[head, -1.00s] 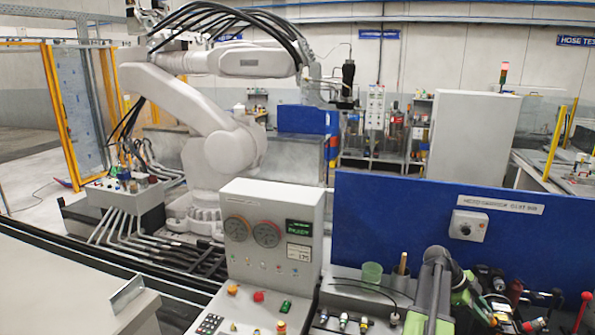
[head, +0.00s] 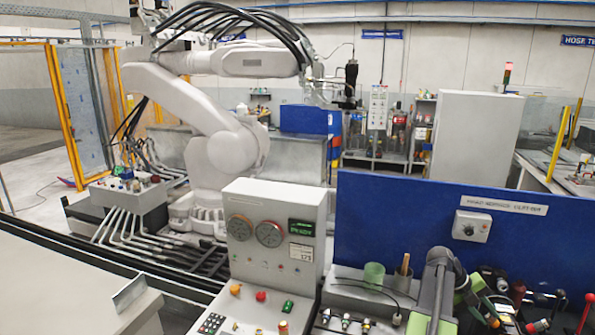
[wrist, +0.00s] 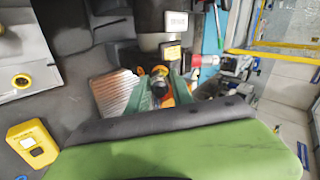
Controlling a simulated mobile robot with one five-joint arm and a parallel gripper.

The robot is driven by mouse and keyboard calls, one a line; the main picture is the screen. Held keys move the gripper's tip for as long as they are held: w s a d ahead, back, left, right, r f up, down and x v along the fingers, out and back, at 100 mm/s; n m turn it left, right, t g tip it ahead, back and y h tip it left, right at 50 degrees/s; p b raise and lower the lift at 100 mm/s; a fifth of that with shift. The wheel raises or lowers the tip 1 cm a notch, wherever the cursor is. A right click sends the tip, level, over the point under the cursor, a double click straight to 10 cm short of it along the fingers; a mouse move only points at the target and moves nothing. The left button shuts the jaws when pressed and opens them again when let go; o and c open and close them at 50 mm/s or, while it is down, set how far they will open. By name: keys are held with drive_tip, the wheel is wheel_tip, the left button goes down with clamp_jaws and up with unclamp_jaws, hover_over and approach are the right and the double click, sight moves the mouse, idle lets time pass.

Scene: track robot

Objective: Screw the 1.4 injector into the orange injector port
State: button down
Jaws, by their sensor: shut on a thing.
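In the wrist view, the green fingers of my gripper (wrist: 160,92) are closed around a small dark and orange piece (wrist: 162,72). I cannot read a label, so I cannot tell whether it is the 1.4 injector. A ribbed metal block (wrist: 115,95) lies beside the left finger. An orange-yellow ring with a dark centre (wrist: 22,81) sits on a grey surface at the left. I cannot tell whether it is the orange port. In the head view, several small injector-like fittings stand on the front bench, one of them here (head: 345,321). My gripper's tips are not clear there.
In the head view, a grey control console (head: 272,250) stands left of the bench. A blue panel (head: 400,215) rises behind it. A green cup (head: 373,276) and cluttered tools (head: 505,310) crowd the bench. In the wrist view, a yellow box (wrist: 33,144) is at lower left.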

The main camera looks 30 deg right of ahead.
drive_tip(key=shift+m, duration=1)
drive_tip(key=c, duration=1.1)
unclamp_jaws()
drive_tip(key=shift+c, duration=0.9)
drive_tip(key=shift+r, duration=0.1)
drive_tip(key=n, duration=1.2)
